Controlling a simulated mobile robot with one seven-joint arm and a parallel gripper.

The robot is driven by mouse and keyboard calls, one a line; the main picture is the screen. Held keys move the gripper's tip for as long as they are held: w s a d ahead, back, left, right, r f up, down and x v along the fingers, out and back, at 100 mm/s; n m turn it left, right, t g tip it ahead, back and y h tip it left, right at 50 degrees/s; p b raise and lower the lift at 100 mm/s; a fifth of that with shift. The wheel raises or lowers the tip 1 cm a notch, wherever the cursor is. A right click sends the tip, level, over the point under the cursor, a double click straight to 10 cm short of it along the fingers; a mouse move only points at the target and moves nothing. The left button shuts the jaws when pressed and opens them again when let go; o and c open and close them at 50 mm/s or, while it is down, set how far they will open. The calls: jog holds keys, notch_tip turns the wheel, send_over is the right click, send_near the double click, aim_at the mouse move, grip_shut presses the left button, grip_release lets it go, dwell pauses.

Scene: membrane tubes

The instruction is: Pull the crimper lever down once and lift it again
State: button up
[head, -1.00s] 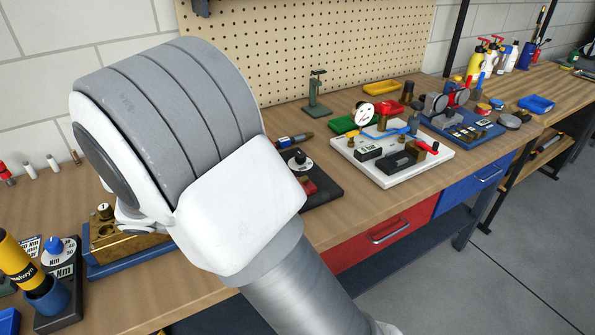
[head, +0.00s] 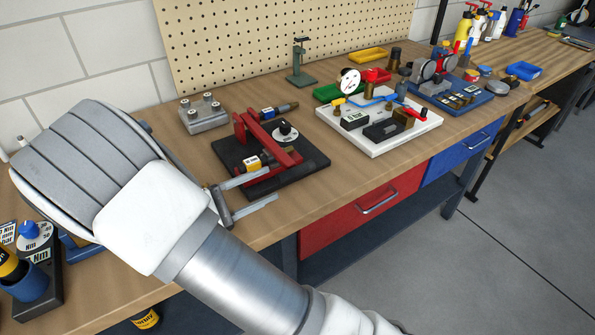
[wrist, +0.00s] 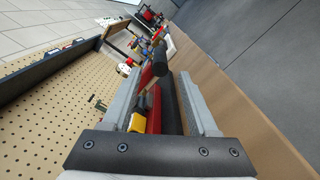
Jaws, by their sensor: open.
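The crimper is a red frame (head: 266,138) on a black base plate (head: 314,163), left of centre in the head view. It carries a white-and-black dial and a yellow-labelled part (head: 252,163). My gripper (head: 274,184) is open, its two grey fingers reaching over the front left edge of the base. I cannot tell which red bar is the lever, or whether the fingers touch anything.
A grey metal block with posts (head: 204,116) stands behind left of the crimper. A white fixture board (head: 400,133) is to the right. A green stand (head: 300,70) is behind, before the pegboard (head: 280,45). Bare bench top lies between the crimper and the white board.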

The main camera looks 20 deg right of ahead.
aim_at(297, 172)
jog(key=x, duration=0.9)
jog(key=shift+f, duration=0.1)
jog(key=c, duration=0.9)
grip_shut()
jog(key=shift+f+b, duration=0.1)
jog(key=shift+b, duration=0.2)
